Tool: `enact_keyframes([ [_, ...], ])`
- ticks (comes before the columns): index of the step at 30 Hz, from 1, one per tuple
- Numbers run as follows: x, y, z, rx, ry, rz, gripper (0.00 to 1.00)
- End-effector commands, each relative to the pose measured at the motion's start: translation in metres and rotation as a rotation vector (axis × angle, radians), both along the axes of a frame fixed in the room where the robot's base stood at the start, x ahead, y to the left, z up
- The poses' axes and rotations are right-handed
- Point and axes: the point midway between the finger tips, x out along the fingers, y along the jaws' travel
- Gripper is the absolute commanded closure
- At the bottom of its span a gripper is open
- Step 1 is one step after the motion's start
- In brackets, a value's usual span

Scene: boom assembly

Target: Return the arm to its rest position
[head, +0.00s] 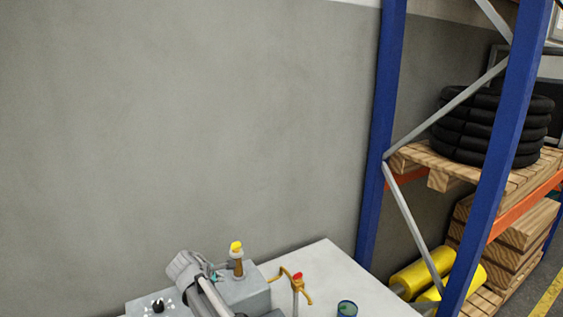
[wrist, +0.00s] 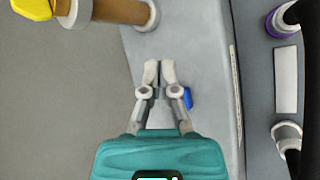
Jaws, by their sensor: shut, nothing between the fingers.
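My gripper (wrist: 158,74) shows in the wrist view, with its two pale fingertips together and nothing between them. It points over a light grey surface. In the head view my grey arm (head: 187,275) shows at the bottom, left of centre, beside a grey box (head: 245,292) on a white table (head: 340,268). My gripper is not clearly visible in the head view.
A brown post with a yellow top (head: 237,258) stands on the grey box. A yellow fitting with a red top (head: 297,283) and a green-and-blue can (head: 347,308) are to its right. A blue rack (head: 388,110) with tyres (head: 480,125) stands at the right.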

Motion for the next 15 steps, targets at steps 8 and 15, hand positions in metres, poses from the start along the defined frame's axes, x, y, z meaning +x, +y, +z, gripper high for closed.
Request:
enact_keyframes([
  [8,-0.011,-0.103,-0.022,0.179,0.047,-0.308,1.0],
  [15,-0.032,-0.182,-0.038,0.332,0.082,-0.594,1.0],
])
